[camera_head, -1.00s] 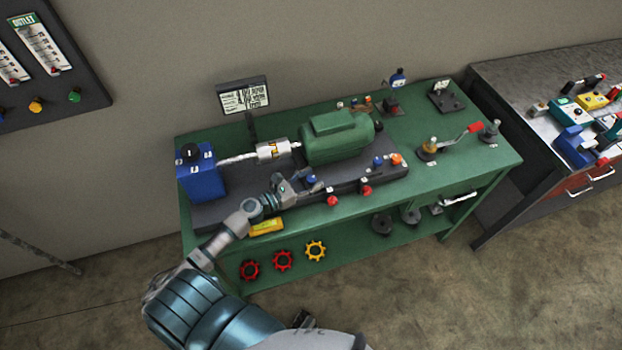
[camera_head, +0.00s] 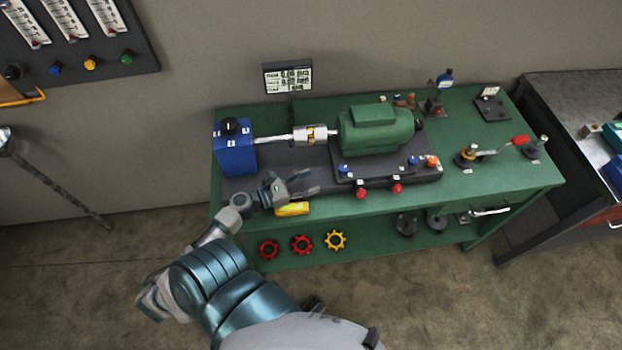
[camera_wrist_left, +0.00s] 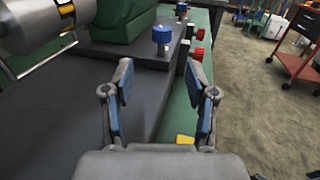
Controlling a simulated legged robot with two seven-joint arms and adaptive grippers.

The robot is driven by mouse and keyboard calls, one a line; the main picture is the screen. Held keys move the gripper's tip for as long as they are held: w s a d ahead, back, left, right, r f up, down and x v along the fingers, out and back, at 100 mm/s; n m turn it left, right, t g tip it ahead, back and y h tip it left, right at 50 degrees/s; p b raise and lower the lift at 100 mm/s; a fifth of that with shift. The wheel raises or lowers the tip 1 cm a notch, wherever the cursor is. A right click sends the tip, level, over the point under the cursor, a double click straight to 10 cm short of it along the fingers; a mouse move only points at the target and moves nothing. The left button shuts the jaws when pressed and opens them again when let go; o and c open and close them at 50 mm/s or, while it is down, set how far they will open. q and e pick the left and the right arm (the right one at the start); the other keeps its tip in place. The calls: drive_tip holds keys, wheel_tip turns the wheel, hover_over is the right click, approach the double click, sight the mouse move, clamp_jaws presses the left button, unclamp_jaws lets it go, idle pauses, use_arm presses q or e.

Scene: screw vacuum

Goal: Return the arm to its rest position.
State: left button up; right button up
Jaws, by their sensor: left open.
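My left gripper (camera_head: 304,185) is at the front edge of the green bench, over the dark base plate's front side, beside a yellow block (camera_head: 292,209). In the left wrist view its two blue-padded fingers (camera_wrist_left: 161,105) stand apart with nothing between them. The blue knob (camera_wrist_left: 162,36) on the base plate lies beyond the fingertips. My left arm reaches in from the bottom of the head view. My right gripper does not show.
The green bench (camera_head: 500,182) carries a green motor (camera_head: 375,131), a blue box (camera_head: 235,155) and red knobs (camera_head: 361,193). A lower shelf holds red and yellow handwheels (camera_head: 335,240). A grey table (camera_head: 570,105) stands at right. Open floor lies in front.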

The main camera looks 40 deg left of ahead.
use_arm(q)
drive_tip(key=s+d+f+m+g+h, duration=0.1)
drive_tip(key=s+d+f+m+g, duration=0.45)
drive_tip(key=d+m, duration=0.45)
drive_tip(key=s+d+f+m+g, duration=0.55)
drive_tip(key=d+m, duration=0.35)
drive_tip(key=m, duration=0.3)
drive_tip(key=s+a+f+m+g+y, duration=0.15)
drive_tip(key=s+a+m+y, duration=0.25)
drive_tip(key=s+m+y, duration=0.5)
wheel_tip(320, 180, down, 22)
drive_tip(key=w+m+g, duration=0.2)
drive_tip(key=s+a+f, duration=0.1)
drive_tip(key=s+f, duration=0.8)
drive_tip(key=f, duration=0.5)
drive_tip(key=shift+s+h, duration=0.15)
drive_tip(key=shift+h, duration=0.15)
